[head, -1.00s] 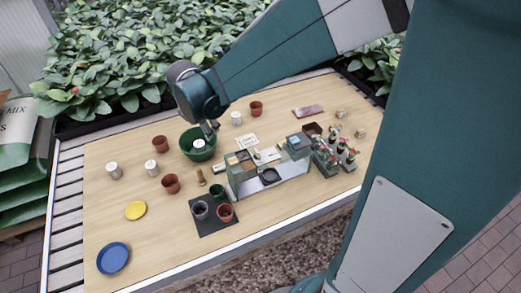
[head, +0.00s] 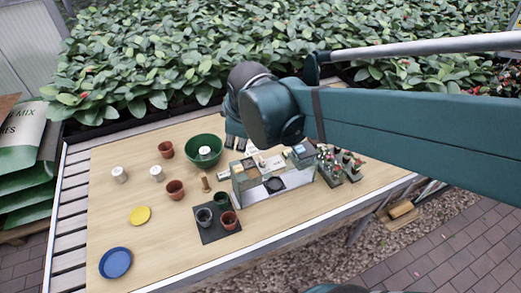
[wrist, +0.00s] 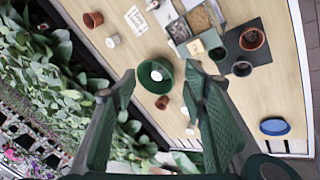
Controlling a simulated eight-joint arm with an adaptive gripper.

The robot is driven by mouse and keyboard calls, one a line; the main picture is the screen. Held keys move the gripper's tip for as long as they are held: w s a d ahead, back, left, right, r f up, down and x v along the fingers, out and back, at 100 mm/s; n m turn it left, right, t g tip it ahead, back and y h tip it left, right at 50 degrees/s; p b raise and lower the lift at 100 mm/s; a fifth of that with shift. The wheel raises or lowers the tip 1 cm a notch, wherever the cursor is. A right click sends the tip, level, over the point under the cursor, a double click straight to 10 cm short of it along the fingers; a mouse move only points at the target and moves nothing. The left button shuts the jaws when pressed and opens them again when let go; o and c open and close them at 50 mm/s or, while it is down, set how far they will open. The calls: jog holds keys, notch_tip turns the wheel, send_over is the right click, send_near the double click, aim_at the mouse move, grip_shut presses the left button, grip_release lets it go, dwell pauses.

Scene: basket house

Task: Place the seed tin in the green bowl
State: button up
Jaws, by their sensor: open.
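The green bowl (head: 204,150) stands on the table near the planted bed. A small white-topped tin (head: 205,151) sits inside it, apparently upright; I cannot read a label to confirm it as the seed tin. In the wrist view the green bowl (wrist: 147,82) and the tin in it (wrist: 156,76) lie beyond my fingers. My gripper (head: 236,143) is just right of the bowl in the head view, partly hidden by my own wrist. In the wrist view my gripper (wrist: 160,76) has its two fingers wide apart, with nothing between them.
White tins (head: 119,175) (head: 157,173) and terracotta pots (head: 175,190) (head: 166,149) stand left of the bowl. A blue plate (head: 116,263) and yellow dish (head: 140,215) lie front left.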

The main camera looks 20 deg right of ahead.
jog(key=s+d+m+t, duration=0.1)
jog(key=s+d+m, duration=0.2)
jog(key=s+m, duration=0.8)
jog(key=shift+s+r+y, duration=0.3)
jog(key=shift+s+r, duration=0.15)
jog(key=shift+s, duration=0.55)
